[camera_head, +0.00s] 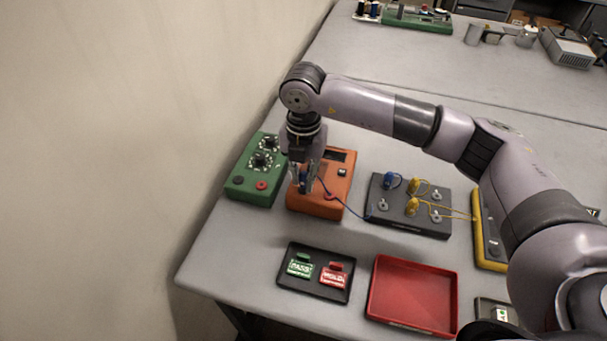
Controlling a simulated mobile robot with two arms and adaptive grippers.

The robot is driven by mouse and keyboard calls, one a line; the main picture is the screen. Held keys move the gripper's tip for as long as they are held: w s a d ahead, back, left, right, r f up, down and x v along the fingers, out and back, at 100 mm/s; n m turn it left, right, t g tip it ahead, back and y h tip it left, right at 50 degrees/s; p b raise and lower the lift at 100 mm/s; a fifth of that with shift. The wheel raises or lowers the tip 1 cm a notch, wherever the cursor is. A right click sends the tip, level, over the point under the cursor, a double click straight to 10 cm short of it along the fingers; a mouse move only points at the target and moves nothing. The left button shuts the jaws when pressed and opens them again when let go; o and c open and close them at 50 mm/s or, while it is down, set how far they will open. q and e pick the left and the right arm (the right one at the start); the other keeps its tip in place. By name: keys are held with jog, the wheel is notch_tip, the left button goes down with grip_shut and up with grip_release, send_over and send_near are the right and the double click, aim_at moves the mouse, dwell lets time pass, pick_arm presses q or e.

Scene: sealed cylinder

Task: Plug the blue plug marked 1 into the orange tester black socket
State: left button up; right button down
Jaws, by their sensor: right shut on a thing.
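The orange tester (340,186) stands on the table near its left end. A red socket (331,197) shows on its front part, and its black socket is hidden behind my gripper. My right gripper (304,187) points down over the left front of the tester, shut on a blue plug (304,179). The plug's tip is hidden, so I cannot tell whether it touches the tester. The mark on the plug is too small to read. A thin blue cable (348,212) runs from the plug to the dark grey block (420,228). My left gripper is not in view.
A green tester (248,187) stands close left of the orange one. In front are a black tray (316,290) with green and red tags and an empty red tray (412,293). A yellow device (488,250) stands right.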

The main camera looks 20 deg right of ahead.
jog(key=shift+f+b, duration=0.55)
jog(key=shift+f, duration=0.1)
jog(key=c, duration=1.4)
grip_release()
jog(key=shift+r, duration=0.15)
notch_tip(320, 180, up, 12)
jog(key=shift+f, duration=0.1)
